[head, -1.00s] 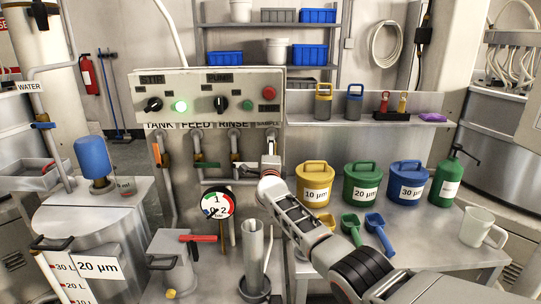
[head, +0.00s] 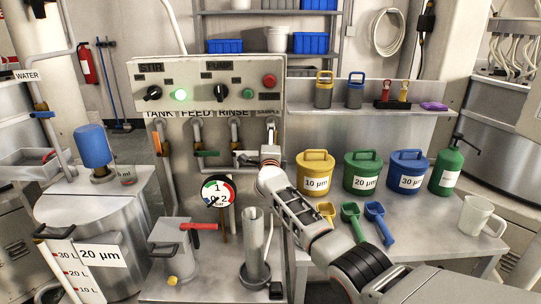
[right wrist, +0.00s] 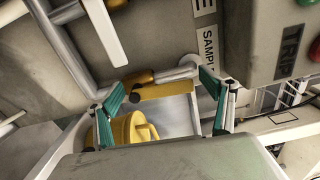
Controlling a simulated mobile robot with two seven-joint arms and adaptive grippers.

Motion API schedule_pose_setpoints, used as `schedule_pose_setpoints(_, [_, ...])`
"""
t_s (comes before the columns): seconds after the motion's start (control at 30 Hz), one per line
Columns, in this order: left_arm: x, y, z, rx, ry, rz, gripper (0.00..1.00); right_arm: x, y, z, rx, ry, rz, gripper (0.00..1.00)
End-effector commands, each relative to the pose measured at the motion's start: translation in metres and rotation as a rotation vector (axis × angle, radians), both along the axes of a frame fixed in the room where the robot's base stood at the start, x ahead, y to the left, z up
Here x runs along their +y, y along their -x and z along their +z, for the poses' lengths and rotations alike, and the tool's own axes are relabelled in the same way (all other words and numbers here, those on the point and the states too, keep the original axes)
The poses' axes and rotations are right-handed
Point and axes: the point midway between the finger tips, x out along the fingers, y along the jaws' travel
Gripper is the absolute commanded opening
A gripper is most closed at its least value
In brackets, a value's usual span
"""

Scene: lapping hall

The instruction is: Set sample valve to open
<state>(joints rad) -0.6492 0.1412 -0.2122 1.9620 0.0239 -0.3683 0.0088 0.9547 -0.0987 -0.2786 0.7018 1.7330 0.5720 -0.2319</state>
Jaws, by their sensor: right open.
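The sample valve has a yellow lever (right wrist: 165,91) and a brass body (right wrist: 138,78), below the SAMPLE label (right wrist: 208,48) in the right wrist view. The lever runs roughly parallel to its short grey pipe in that view. My right gripper (right wrist: 166,103) is open, with its teal fingers apart on either side of the lever's ends. I cannot tell whether either finger touches it. In the head view my right gripper (head: 262,158) is in front of the sample pipe (head: 271,128) and hides the lever. My left gripper is not in view.
The rinse valve's white lever (head: 245,155) is just left of my right gripper. The feed valve's green lever (head: 207,154) is farther left. A round gauge (head: 218,191) and a grey upright tube (head: 254,235) stand below. Lidded buckets (head: 362,172) stand on the right bench.

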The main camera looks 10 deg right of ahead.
Motion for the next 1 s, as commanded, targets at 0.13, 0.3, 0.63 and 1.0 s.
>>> schedule_pose_setpoints(0.13, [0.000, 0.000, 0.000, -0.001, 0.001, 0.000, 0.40, 0.003, 0.013, -0.002, 0.000, -0.005, 0.000, 0.82])
schedule_pose_setpoints(0.3, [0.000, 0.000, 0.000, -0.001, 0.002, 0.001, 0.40, 0.006, 0.030, -0.001, 0.000, -0.002, -0.001, 0.82])
schedule_pose_setpoints(0.63, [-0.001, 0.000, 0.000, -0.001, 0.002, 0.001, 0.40, 0.015, 0.071, -0.001, 0.000, -0.001, -0.002, 0.82])
schedule_pose_setpoints(1.0, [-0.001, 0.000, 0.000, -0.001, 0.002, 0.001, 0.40, 0.023, 0.106, 0.000, 0.000, 0.001, -0.003, 0.82])
